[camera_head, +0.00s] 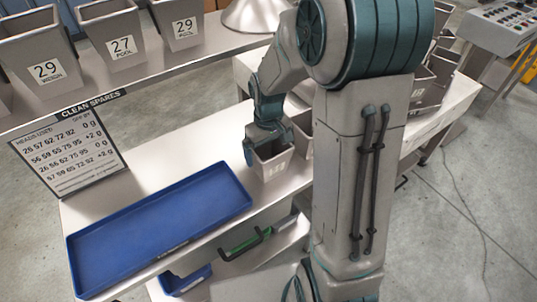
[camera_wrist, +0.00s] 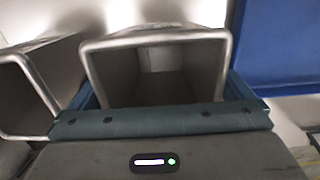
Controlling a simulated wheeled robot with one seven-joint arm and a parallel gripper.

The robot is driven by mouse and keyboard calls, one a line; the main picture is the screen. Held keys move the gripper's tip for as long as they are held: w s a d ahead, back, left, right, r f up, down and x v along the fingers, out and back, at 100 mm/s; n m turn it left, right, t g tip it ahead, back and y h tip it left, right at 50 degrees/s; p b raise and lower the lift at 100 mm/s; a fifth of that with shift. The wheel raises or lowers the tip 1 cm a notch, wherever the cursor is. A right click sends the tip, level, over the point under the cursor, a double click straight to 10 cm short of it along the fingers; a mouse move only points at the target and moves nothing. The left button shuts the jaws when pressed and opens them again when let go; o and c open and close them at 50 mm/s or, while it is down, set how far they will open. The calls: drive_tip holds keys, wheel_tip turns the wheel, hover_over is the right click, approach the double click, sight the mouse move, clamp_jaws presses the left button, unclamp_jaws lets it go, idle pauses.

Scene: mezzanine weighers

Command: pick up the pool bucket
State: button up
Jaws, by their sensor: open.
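A small grey metal bucket (camera_head: 272,167) stands upright on the white table, to the right of the blue tray. My gripper (camera_head: 267,144) is at its top, with teal fingers on either side of its rim. In the wrist view the same open-topped, empty-looking bucket (camera_wrist: 155,88) sits between the fingers of my open gripper (camera_wrist: 162,95). I cannot tell whether the fingers touch it. No label shows on it. On the upper shelf, two larger buckets carry pool labels: "27 POOL" (camera_head: 121,45) and "29 POOL" (camera_head: 184,27).
Another grey bucket (camera_head: 303,132) stands close beside it, partly hidden by my arm; it shows at left in the wrist view (camera_wrist: 25,95). The blue tray (camera_head: 160,232) lies flat and empty. A "CLEAN SPARES" sign (camera_head: 70,145) stands at the table's left. More buckets sit behind my arm.

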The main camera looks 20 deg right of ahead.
sight(268, 156)
drive_tip(key=shift+f, duration=1.45)
drive_tip(key=shift+f, duration=0.1)
drive_tip(key=c, duration=0.9)
wheel_tip(268, 156, up, 10)
drive_tip(key=shift+r, duration=0.15)
drive_tip(key=shift+c, duration=0.2)
